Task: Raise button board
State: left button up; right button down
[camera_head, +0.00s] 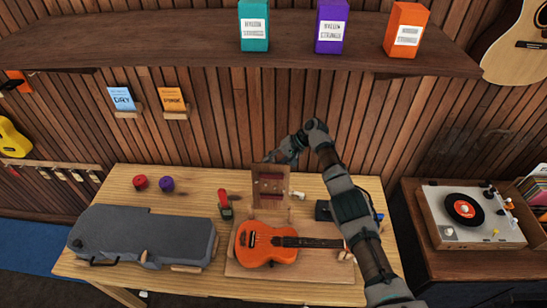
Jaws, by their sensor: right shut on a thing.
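The button board (270,188) is a small wooden panel with a dark reddish middle and several small light spots. It stands upright near the back middle of the workbench, behind the orange ukulele (270,244). My right arm reaches in from the lower right and bends over at the top. My right gripper (272,158) points left and down at the board's top edge and is shut on it. The fingertips are small and partly hidden by the gripper itself. I cannot tell whether the board's lower edge touches the bench. My left gripper is not in view.
A grey case (145,236) fills the bench's left side. A shelf (180,42) with boxes hangs above. A record player (470,215) stands right.

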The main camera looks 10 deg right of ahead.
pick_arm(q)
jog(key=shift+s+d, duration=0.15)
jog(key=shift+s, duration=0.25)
pick_arm(e)
jog(key=shift+s+f, duration=0.15)
jog(key=shift+f, duration=0.2)
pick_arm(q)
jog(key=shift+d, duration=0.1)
